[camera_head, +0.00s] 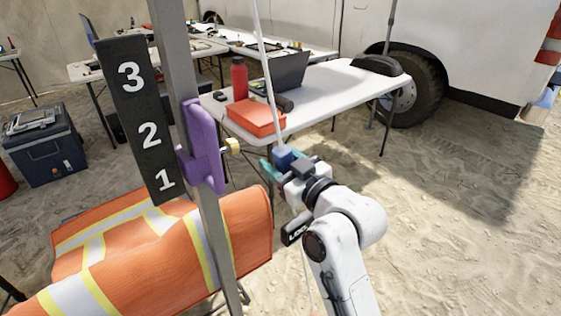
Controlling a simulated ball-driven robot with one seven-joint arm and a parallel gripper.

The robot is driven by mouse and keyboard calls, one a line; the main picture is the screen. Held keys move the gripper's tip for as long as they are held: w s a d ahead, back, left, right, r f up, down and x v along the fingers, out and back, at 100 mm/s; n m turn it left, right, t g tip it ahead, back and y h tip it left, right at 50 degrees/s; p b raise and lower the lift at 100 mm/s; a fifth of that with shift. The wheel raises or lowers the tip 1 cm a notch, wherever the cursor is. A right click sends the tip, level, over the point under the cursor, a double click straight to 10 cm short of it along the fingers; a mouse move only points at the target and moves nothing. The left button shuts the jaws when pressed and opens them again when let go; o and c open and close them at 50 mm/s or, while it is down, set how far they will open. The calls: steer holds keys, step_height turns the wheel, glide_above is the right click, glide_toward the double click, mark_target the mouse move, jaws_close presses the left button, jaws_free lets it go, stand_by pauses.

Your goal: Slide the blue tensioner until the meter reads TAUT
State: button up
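A white rope (263,60) runs down from the top of the view to a small blue block, the tensioner (283,156). My gripper (277,164), with teal fingertips, is right at the blue tensioner. One teal finger shows at its left; the other is mostly hidden, so I cannot tell whether the fingers grip it or only stand around it. A small black box (295,230) with white lettering, possibly the meter, is beside my arm below the gripper. Its lettering is too small to read surely. The rope shows again thinly below it.
A grey post (181,60) with a black board (128,100) numbered 1 to 3 and a purple clamp (203,150) with a yellow knob stands left of my gripper. An orange vest (245,215) lies low left. A white table (335,85) stands behind. Sand at right is clear.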

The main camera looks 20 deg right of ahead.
steer(key=shift+o, duration=0.3)
steer(key=shift+s, duration=0.15)
steer(key=shift+s+d+f, duration=0.1)
steer(key=shift+s+d, duration=0.05)
steer(key=shift+s, duration=0.15)
steer(key=b+v, duration=0.1)
steer(key=v, duration=0.9)
